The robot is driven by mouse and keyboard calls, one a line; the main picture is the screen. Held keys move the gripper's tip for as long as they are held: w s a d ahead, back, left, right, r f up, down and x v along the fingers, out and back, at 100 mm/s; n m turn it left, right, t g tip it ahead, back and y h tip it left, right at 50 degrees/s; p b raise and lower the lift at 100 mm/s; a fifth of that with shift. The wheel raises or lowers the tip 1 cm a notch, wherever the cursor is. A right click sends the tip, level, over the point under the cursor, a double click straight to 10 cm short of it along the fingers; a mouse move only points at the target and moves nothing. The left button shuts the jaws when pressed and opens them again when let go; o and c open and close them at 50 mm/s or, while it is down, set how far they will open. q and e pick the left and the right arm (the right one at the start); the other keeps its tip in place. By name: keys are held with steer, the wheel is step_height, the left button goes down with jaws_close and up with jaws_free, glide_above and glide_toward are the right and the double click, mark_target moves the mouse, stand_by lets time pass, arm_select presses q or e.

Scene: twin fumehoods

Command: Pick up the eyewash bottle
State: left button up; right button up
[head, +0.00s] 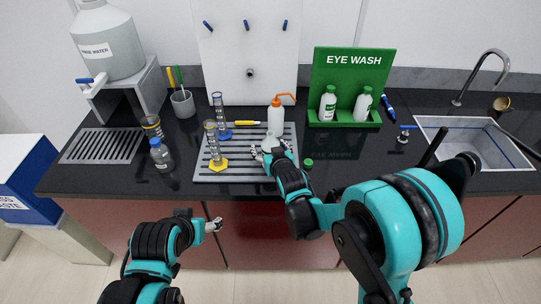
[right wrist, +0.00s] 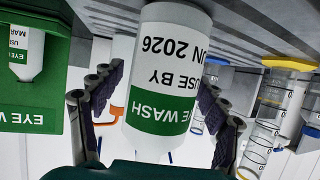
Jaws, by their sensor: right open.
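A white eyewash bottle (right wrist: 165,70) with a green and white label stands between the two fingers of my right gripper (right wrist: 158,105) in the right wrist view. That view is upside down. The fingers are open, one on each side of the bottle, and gaps show beside it. In the head view my right gripper (head: 270,153) is at the front of the grey slatted rack (head: 240,172) and mostly hides this bottle. Two more eyewash bottles (head: 328,103) (head: 363,104) stand in the green EYE WASH holder (head: 350,70). My left gripper (head: 214,225) is low in front of the counter, its finger opening unclear.
A wash bottle with an orange nozzle (head: 276,118) stands just behind my right gripper. Measuring cylinders (head: 213,145) stand to the left on the rack. A small green-topped item (head: 308,162) is close on the right. The sink (head: 475,140) lies farther right.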

steer(key=shift+x, duration=0.85)
steer(key=shift+s, duration=0.15)
steer(key=shift+c, duration=0.9)
steer(key=c, duration=1.5)
